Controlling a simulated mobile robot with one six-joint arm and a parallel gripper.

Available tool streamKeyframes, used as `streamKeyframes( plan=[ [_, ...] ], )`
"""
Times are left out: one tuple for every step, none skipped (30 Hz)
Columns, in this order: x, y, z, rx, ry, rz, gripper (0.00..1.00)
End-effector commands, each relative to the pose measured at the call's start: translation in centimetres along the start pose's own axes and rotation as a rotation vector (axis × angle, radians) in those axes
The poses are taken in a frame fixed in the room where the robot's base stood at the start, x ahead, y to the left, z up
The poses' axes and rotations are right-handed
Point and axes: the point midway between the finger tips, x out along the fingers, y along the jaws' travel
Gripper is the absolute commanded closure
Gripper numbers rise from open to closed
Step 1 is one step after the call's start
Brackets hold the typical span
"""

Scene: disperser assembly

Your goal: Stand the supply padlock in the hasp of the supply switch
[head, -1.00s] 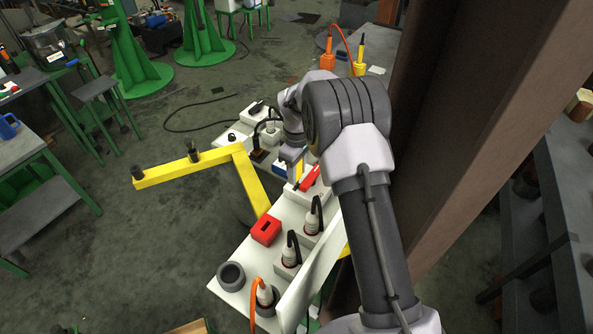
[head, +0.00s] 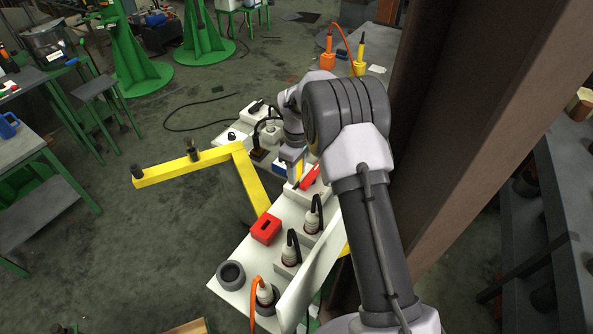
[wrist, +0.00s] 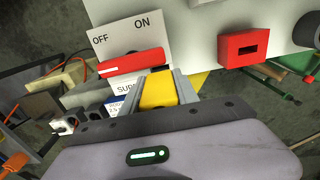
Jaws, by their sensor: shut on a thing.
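The supply switch (wrist: 128,45) is a white plate marked OFF and ON with a red handle (wrist: 132,62); the handle points to the OFF side. In the head view the red handle (head: 309,178) shows just right of my gripper. My gripper (wrist: 160,88) is shut on the yellow padlock (wrist: 157,87), with grey fingers on both sides of it. It holds the padlock right at the lower edge of the switch, over part of its "SUP" label. The padlock's shackle and the hasp are hidden, so I cannot tell whether they touch.
A red slotted block (wrist: 250,48) sits on the white board (head: 232,281), nearer than the switch. Several plugs with cables (head: 290,250) and a grey ring (head: 231,274) stand on the board. A yellow bar frame (head: 188,165) juts left. A brown column (head: 455,130) rises close on the right.

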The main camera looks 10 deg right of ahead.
Motion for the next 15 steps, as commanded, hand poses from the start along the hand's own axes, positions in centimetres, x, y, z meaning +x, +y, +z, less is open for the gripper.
streamKeyframes(
  plan=[
    [0.2,0.0,0.0,0.0,0.0,0.0,1.0],
    [0.3,0.0,0.0,0.0,0.0,0.0,1.0],
    [0.4,0.0,0.0,0.0,0.0,0.0,1.0],
    [0.4,0.0,0.0,0.0,0.0,0.0,1.0],
    [0.5,0.0,0.0,0.0,0.0,0.0,1.0],
    [0.6,0.0,0.0,0.0,0.0,0.0,1.0],
    [0.7,0.0,0.0,0.0,0.0,0.0,1.0],
    [0.8,0.0,0.0,0.0,0.0,0.0,1.0],
    [0.9,0.0,0.0,0.0,0.0,0.0,1.0],
    [0.9,0.0,0.0,0.0,0.0,0.0,1.0],
    [1.0,0.0,0.0,0.0,0.0,0.0,1.0],
    [1.1,0.0,0.0,0.0,0.0,0.0,1.0],
    [1.2,0.0,0.0,0.0,0.0,0.0,1.0],
    [1.3,0.0,0.0,0.0,0.0,0.0,1.0],
    [1.4,0.0,0.0,0.0,0.0,0.0,1.0]
  ],
)
